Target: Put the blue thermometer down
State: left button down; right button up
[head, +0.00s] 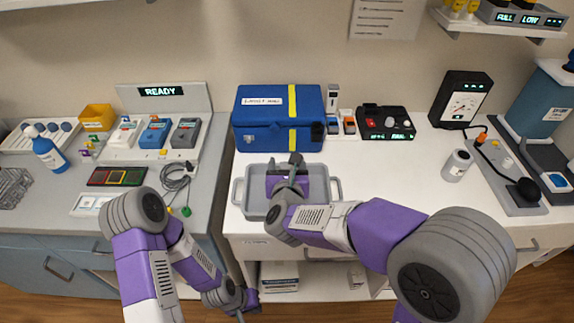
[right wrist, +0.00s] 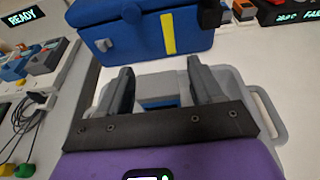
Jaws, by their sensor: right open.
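My right gripper (head: 284,165) is open over the grey tray (head: 256,205) on the white counter. In the right wrist view, a small grey-and-blue item (right wrist: 158,103), which may be the blue thermometer, shows between the spread fingers of this gripper (right wrist: 160,78). It seems to lie in the tray (right wrist: 238,92), apart from the fingers; the gripper body hides its near part. A blue handheld device (head: 154,133) also stands in the dock under the READY display. My left gripper (head: 243,304) hangs low before the counter front; its jaws are unclear.
A blue case (head: 277,135) with a yellow strap stands just behind the tray. Cables (head: 178,180) lie left of the tray. The white counter right of the tray is mostly free.

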jog(key=shift+r+p, duration=0.2)
jog(key=shift+p, duration=0.1)
jog(key=p+v, duration=0.1)
jog(key=v, duration=1.1)
jog(key=shift+p, duration=0.35)
